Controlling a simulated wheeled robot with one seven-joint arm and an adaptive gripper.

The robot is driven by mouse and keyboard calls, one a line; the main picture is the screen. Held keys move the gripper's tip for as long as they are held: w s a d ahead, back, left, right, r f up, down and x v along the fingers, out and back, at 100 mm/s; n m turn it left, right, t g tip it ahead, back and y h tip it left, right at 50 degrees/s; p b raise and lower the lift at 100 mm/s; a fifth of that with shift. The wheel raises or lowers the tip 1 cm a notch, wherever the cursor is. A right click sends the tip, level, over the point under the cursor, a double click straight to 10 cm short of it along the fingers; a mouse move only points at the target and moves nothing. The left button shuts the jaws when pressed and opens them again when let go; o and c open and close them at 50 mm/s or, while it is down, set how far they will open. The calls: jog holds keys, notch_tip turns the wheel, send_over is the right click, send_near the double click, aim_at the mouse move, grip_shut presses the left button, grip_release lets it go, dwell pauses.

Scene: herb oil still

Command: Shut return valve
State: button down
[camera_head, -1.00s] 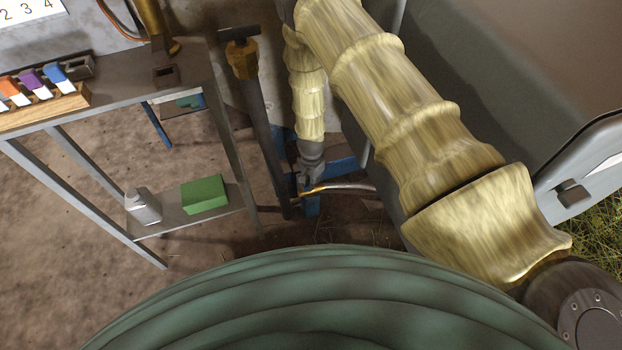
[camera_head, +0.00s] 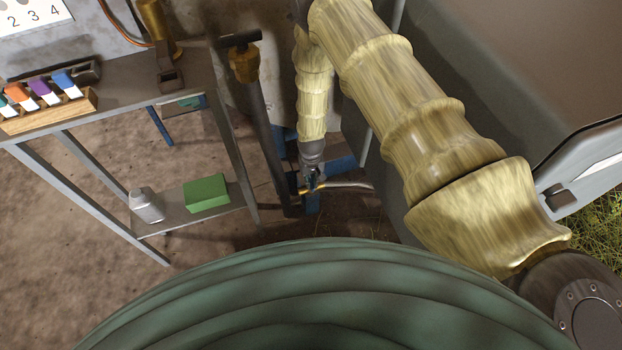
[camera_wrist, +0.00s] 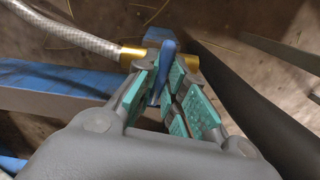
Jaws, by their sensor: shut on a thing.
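The return valve shows in the wrist view as a brass body with a blue lever handle (camera_wrist: 166,72). A brass fitting (camera_wrist: 132,57) is at its left and more brass shows at its right. My gripper (camera_wrist: 168,80) has its teal-padded fingers on both sides of the blue lever and is shut on it. In the head view my gripper (camera_head: 312,178) is small and low, at the brass valve fitting (camera_head: 306,191); the lever itself is mostly hidden there. A braided hose (camera_wrist: 70,30) runs from the fitting to the upper left in the wrist view.
A dark upright pipe with a brass-collared T-handle valve (camera_head: 243,60) stands just left of my arm. A blue frame (camera_wrist: 60,92) lies under the valve.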

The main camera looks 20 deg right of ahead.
aim_at(311, 181)
jog(key=shift+n, duration=0.8)
jog(key=c, duration=1.5)
grip_release()
jog(key=shift+r, duration=6)
